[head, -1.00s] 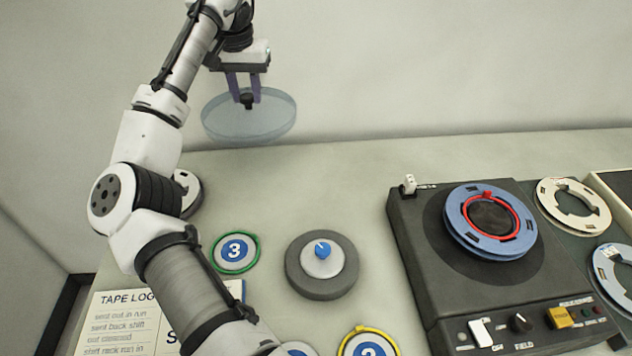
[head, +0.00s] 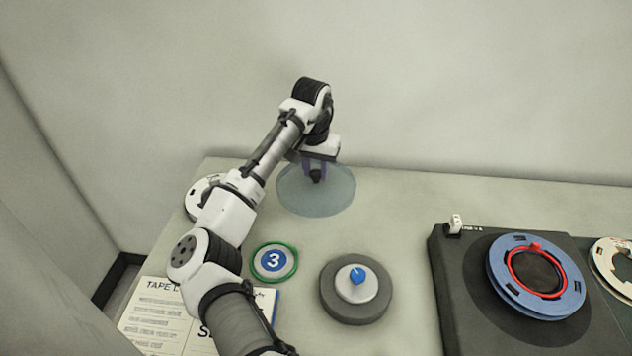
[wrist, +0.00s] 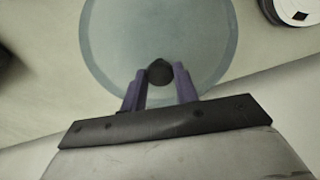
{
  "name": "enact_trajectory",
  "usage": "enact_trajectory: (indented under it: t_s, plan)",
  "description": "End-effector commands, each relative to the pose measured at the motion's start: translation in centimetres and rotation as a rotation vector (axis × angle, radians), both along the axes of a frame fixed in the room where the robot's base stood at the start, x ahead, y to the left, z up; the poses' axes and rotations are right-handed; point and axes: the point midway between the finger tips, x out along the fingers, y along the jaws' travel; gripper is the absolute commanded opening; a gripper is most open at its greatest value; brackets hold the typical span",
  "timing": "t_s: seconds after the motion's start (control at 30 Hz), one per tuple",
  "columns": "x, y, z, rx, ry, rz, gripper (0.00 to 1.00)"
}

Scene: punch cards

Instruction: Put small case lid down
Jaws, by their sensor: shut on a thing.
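The small case lid (head: 335,198) is a clear, bluish round cover with a dark knob in its middle. My gripper (head: 316,176) is shut on that knob, above the lid at the back of the table. In the wrist view the lid (wrist: 110,48) spreads out beyond my gripper (wrist: 160,78), with the dark knob between the purple fingers. The lid looks level and close to the table top; I cannot tell whether it touches it.
A grey round base with a blue knob (head: 357,276) stands in front of the lid. A green-ringed disc marked 3 (head: 273,262) lies beside it. A white reel (head: 203,192) is at the back left. The dark tape machine (head: 455,300) is at right.

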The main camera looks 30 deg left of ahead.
Motion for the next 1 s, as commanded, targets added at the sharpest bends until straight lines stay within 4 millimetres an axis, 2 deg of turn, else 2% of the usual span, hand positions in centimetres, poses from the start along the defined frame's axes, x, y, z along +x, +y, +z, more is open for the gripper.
enact_trajectory:
  t_s: [0.17,0.43,0.83,0.87,1.0]
  plan:
    - [0.0,0.0,-1.4,0.000,0.001,0.000,0.06]
    - [0.0,0.0,-5.0,0.000,0.000,0.000,0.06]
    - [0.0,0.0,-5.6,-0.001,0.000,0.000,0.06]
    - [0.0,0.0,-5.7,0.000,0.000,0.000,0.31]
    - [0.0,0.0,-5.6,0.001,0.000,0.000,0.49]
